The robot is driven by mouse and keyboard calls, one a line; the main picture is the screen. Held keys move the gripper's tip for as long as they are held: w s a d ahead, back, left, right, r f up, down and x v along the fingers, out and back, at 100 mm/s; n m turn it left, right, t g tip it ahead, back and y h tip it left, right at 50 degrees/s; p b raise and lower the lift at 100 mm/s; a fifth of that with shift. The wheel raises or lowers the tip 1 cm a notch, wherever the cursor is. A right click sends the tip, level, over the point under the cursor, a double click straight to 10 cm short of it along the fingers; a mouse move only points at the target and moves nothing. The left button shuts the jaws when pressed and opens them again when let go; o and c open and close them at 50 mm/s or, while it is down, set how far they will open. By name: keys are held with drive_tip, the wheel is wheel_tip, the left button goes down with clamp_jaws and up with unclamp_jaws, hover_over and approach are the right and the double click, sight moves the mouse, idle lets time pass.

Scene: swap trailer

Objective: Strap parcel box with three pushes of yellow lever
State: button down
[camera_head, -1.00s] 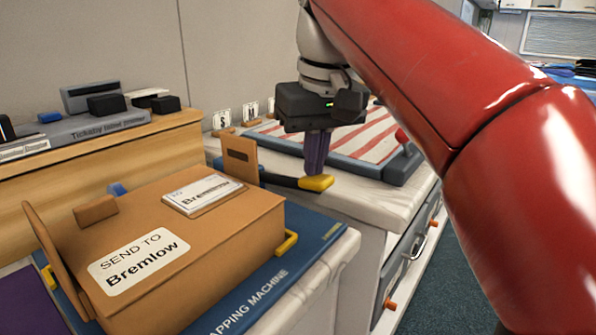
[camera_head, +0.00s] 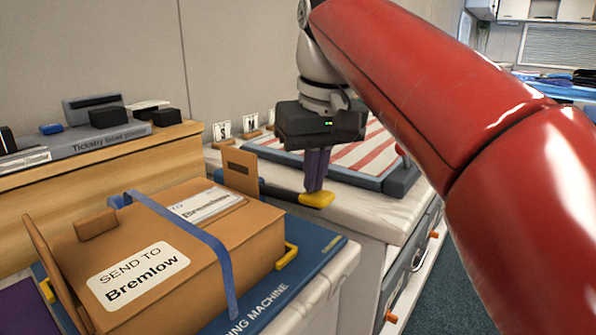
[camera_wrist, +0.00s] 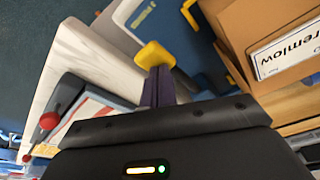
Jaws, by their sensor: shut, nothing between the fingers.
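The parcel box (camera_head: 240,228) is brown cardboard with a "SEND TO Bremlow" label and flaps sticking up. It sits on the blue strapping machine (camera_head: 320,252). One blue strap (camera_head: 212,246) runs over the box top and down its front side. The yellow lever (camera_head: 317,199) is at the machine's far right end, and also shows in the wrist view (camera_wrist: 154,54). My gripper (camera_head: 316,186) points down with its purple fingers shut and empty, right at the lever's yellow end. Whether they touch it I cannot tell. The box also shows in the wrist view (camera_wrist: 246,30).
A blue-framed tray with red and white stripes (camera_head: 398,186) lies on the counter behind my gripper. Small letter cards (camera_head: 222,131) stand along the wall. A ticket machine (camera_head: 95,134) sits on the wooden shelf at left. Drawers with orange knobs (camera_head: 391,317) are below.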

drive_tip(key=shift+r+p, duration=2)
drive_tip(key=shift+r, duration=1.35)
